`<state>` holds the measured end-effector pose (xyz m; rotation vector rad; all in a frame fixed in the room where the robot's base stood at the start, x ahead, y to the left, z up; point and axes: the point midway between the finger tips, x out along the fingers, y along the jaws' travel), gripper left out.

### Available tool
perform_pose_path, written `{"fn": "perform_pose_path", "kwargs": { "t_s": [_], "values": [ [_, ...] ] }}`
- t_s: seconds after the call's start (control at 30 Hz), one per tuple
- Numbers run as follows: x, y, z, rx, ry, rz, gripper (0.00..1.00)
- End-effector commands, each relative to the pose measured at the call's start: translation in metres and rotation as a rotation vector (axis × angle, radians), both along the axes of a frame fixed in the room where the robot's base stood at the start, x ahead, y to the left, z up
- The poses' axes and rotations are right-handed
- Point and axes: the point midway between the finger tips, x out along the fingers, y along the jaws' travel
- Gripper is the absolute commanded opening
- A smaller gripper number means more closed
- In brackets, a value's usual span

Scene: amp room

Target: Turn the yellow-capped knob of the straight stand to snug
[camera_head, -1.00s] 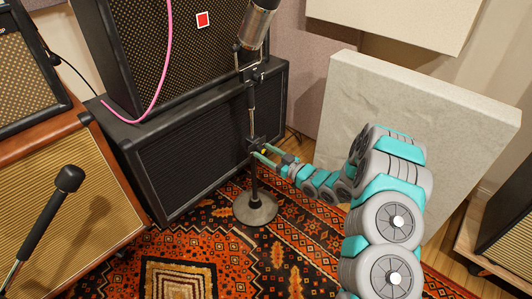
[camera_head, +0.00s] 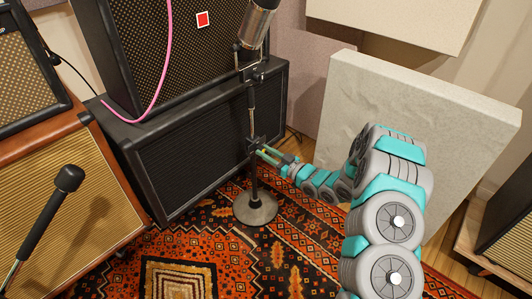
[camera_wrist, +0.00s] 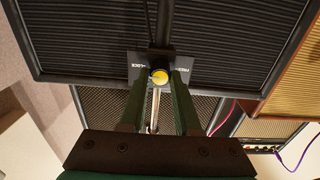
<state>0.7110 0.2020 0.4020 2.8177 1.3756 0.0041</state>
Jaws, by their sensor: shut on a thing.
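The straight stand (camera_head: 253,176) rises from a round metal base (camera_head: 255,208) on the rug and carries a large silver microphone (camera_head: 256,27) on top. The two green fingers are shut on the knob from either side. In the head view my gripper (camera_head: 266,151) reaches the stand's clutch from the right; the knob is mostly hidden there.
A black speaker cabinet (camera_head: 210,140) stands close behind the stand, with another amp and a pink cable (camera_head: 163,70) on top. A second microphone (camera_head: 66,180) is at the left. A pale panel (camera_head: 405,130) leans behind my arm.

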Motion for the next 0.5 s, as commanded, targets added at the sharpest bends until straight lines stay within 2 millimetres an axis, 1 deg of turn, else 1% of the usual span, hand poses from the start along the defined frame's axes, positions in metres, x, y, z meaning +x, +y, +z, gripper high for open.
{"fn": "perform_pose_path", "kwargs": {
  "t_s": [0.27,0.5],
  "values": [
    [-0.0003,0.0000,-0.0024,-0.057,-0.077,0.001,0.00],
    [-0.0013,0.0002,-0.0062,-0.174,-0.225,0.001,0.00]
  ]
}}
